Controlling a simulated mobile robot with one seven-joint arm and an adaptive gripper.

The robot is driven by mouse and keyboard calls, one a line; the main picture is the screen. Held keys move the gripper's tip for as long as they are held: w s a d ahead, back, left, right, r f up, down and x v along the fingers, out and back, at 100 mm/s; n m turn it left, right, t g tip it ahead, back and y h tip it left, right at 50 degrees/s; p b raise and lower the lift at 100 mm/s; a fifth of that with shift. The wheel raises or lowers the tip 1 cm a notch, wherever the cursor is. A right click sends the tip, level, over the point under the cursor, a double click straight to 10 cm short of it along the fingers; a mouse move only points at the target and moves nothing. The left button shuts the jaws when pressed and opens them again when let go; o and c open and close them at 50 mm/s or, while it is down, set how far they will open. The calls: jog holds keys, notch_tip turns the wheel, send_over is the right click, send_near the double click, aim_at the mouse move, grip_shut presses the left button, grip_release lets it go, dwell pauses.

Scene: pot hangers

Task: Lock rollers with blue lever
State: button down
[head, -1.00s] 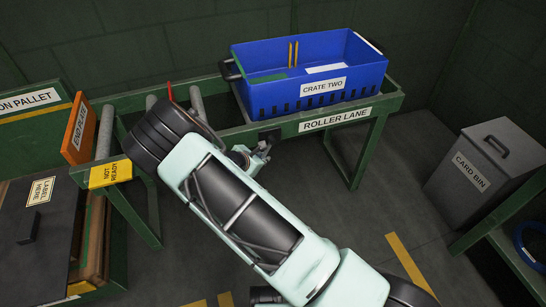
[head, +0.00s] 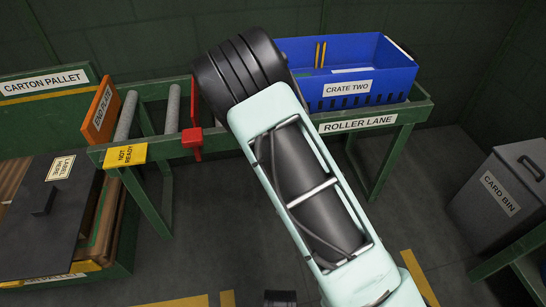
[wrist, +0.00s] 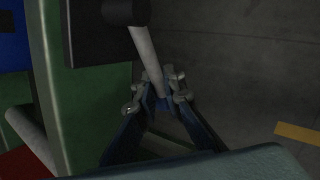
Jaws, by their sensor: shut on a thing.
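In the wrist view the lever (wrist: 147,50) is a pale grey rod that slants down from a black block (wrist: 103,18) on the green frame. Its lower end is dark blue and sits between the fingertips of my gripper (wrist: 158,96), which is shut on it. In the head view my arm hides both the gripper and the lever. The roller lane (head: 357,124) is a green frame with grey rollers (head: 172,108) showing at its left part. The blue crate (head: 385,88) labelled CRATE TWO stands on its right part, partly hidden by my arm.
A red piece (head: 193,141) is on the lane's front rail, near a yellow NOT READY sign (head: 125,155). An orange end plate (head: 100,117) stands at the lane's left end. The card bin (head: 504,190) stands at right.

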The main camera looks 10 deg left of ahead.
jog(key=shift+s+a+y, duration=0.45)
jog(key=shift+y, duration=0.05)
jog(key=shift+a+g, duration=0.1)
jog(key=shift+g, duration=0.2)
jog(key=c, duration=2)
grip_release()
jog(key=shift+r, duration=0.1)
jog(key=shift+o, duration=0.2)
jog(key=shift+w+r, duration=0.1)
jog(key=shift+w, duration=0.05)
jog(key=shift+r, duration=0.1)
jog(key=shift+d+r, duration=0.25)
jog(key=shift+r, duration=0.1)
jog(key=v, duration=0.7)
jog(key=shift+s, duration=0.35)
jog(key=shift+a, duration=0.1)
